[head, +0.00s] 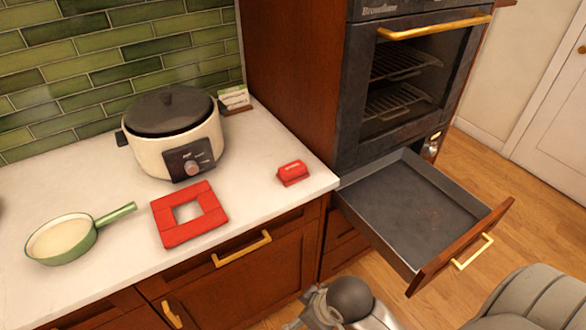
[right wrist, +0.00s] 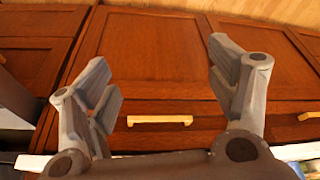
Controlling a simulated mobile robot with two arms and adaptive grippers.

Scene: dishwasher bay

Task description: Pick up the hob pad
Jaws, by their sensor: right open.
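A small red block (head: 292,173) with faint pale lettering lies on the white worktop near its right front corner. A flat red square pad (head: 168,230) with a square hole in its middle lies further left, near the front edge. I cannot tell for sure which of the two is the hob pad. My right gripper (right wrist: 162,65) is open and empty in the right wrist view, with brown cabinet fronts behind it. Neither red thing shows in that view. I cannot make out my left gripper in either view.
A cream cooker (head: 180,135) with a dark lid stands behind the square pad. A green pan (head: 63,240) sits at the left. A small box (head: 234,97) stands by the tiles. An empty drawer (head: 415,205) is pulled out below the oven (head: 405,85). Worktop around the red block is clear.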

